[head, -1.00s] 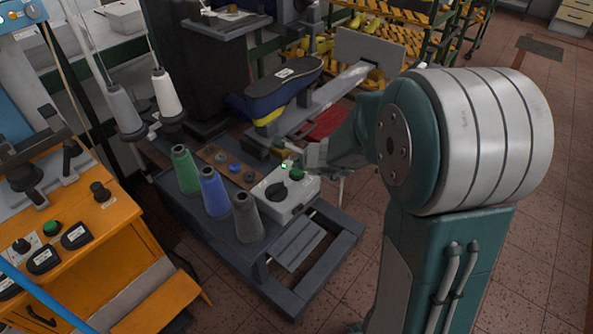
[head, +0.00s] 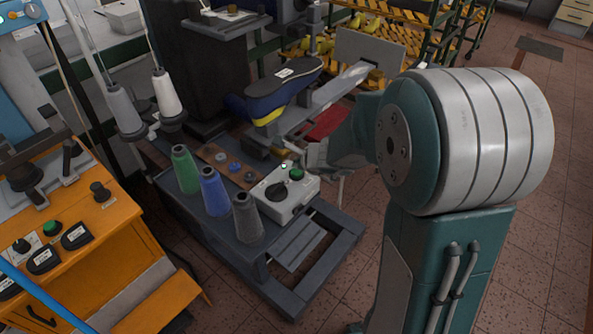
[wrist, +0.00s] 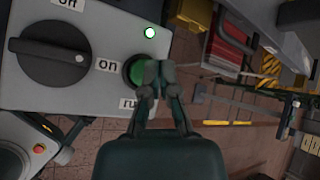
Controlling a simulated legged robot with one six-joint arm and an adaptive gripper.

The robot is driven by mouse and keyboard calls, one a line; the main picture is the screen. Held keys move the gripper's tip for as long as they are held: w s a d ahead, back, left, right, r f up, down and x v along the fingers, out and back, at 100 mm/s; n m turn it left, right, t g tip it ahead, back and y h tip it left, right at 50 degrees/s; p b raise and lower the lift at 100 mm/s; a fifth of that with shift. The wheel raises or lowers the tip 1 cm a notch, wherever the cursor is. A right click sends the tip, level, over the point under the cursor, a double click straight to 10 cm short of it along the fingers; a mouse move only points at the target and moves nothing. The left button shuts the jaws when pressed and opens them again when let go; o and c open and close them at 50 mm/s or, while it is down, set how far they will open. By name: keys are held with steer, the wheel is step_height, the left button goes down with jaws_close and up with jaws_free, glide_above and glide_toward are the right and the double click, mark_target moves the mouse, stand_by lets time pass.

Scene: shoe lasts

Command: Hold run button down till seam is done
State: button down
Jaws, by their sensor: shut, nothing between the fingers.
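The green run button (wrist: 134,72) sits on a grey control box (head: 305,194), beside a large black knob (wrist: 48,62) with on and off labels. Part of the button is hidden behind my fingertips in the wrist view. My gripper (wrist: 154,72) is shut and empty, its tips over the button's right side in that view; I cannot tell whether they touch it. In the head view my gripper (head: 316,156) is just above and right of the box, and the button (head: 297,174) shows. A small lamp (wrist: 150,33) glows white. A dark blue shoe (head: 284,84) is on the machine behind.
Green (head: 186,170), blue (head: 214,192) and grey (head: 247,218) thread cones stand left of the control box. An orange bench (head: 135,262) with more controls is at the left. Tiled floor is clear at the right.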

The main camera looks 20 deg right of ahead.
steer(key=shift+f, duration=0.15)
steer(key=shift+f, duration=0.2)
